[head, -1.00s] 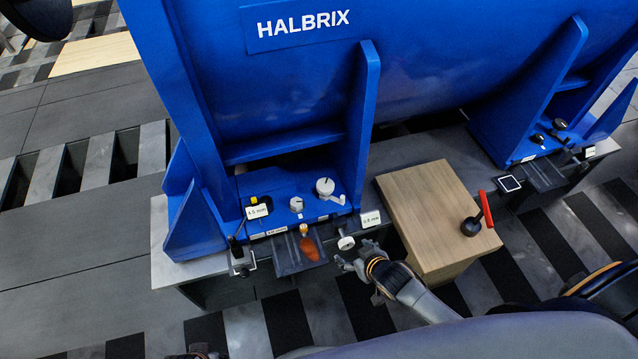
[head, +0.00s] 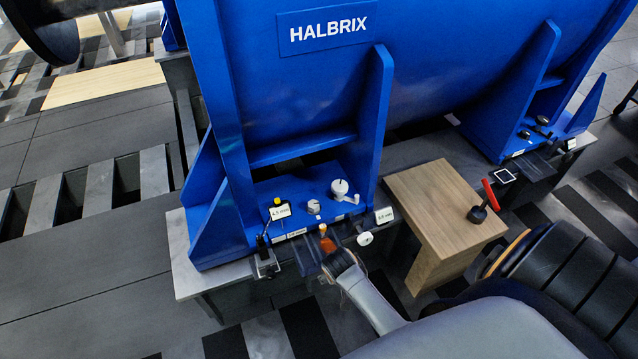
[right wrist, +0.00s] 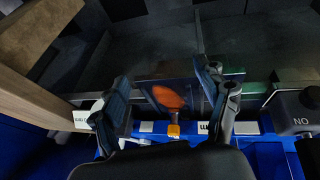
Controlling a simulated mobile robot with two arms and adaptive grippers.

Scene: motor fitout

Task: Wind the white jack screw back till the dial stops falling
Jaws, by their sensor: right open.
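The white jack screw (head: 365,238) appears as a round white head at the front edge of the blue motor foot (head: 290,187). A small readout (head: 384,215) stands beside it; its figures are too small to read surely. My right gripper (head: 335,266) is left of and nearer than the white screw, apart from it, by an orange-ended tool (head: 327,243). In the right wrist view my right gripper (right wrist: 165,88) is open, its fingers on either side of the orange piece (right wrist: 169,98), with no visible grip. My left gripper is out of view.
Another readout (head: 280,211) shows about 4.5 mm. A white dial (head: 340,188) and a small white knob (head: 313,206) sit on the foot. A wooden block (head: 430,195) stands right, with a red-handled tool (head: 484,203) on it. A dark clamp-like fitting (head: 266,265) is left.

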